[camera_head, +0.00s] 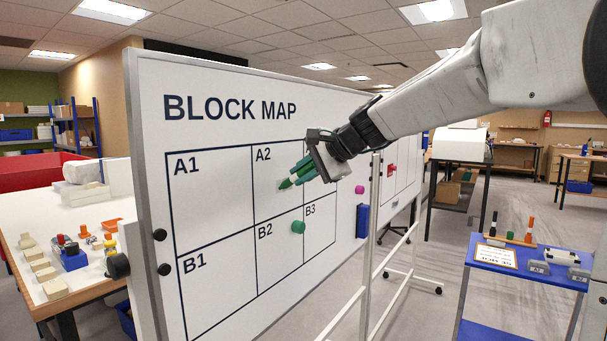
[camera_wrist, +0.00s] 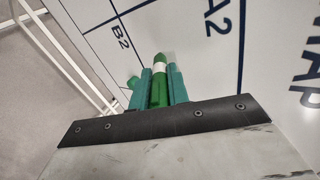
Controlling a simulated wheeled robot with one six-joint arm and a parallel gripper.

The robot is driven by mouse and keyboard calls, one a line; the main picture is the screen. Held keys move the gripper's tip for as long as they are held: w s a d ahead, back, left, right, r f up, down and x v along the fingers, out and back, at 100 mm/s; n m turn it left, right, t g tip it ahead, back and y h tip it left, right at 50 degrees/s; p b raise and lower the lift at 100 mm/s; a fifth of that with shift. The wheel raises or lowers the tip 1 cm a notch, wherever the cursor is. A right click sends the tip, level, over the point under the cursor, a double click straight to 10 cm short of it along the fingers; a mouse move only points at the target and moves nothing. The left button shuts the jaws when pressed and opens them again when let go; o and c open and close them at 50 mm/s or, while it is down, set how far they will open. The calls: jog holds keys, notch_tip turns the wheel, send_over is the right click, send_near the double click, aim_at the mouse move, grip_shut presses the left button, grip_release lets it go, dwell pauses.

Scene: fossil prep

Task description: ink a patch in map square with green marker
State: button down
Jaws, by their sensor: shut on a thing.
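The whiteboard (camera_head: 215,110) headed BLOCK MAP stands upright, with a printed grid of squares. The A1, A2, B1, B2 and B3 labels show; the upper right of the grid is hidden behind my gripper. My gripper (camera_head: 303,172) is shut on the green marker (camera_head: 286,184), whose green tip points at the board inside square A2 (camera_head: 266,177). In the wrist view the marker (camera_wrist: 159,78) lies between the teal fingers (camera_wrist: 160,88), tip toward the board. I cannot tell whether the tip touches the board, and no ink patch is clearly visible.
A green round magnet (camera_head: 298,227) sits in B2 near the B3 line. A pink magnet (camera_head: 360,189) and a blue holder (camera_head: 363,221) are at the board's right. A blue cart (camera_head: 526,262) with upright markers stands right; a cluttered white table (camera_head: 85,222) stands left.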

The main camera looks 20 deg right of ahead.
jog(key=shift+w+a, duration=0.4)
jog(key=shift+w, duration=0.2)
jog(key=shift+w+d, duration=0.55)
jog(key=shift+d, duration=0.25)
jog(key=shift+w+d, duration=0.5)
jog(key=shift+d, duration=0.3)
jog(key=shift+s+a, duration=0.55)
jog(key=shift+a, duration=0.3)
jog(key=shift+s+a, duration=0.55)
jog(key=shift+a, duration=0.25)
jog(key=s+d, duration=0.3)
jog(key=s, duration=0.1)
jog(key=shift+s+d, duration=0.3)
jog(key=shift+s, duration=0.1)
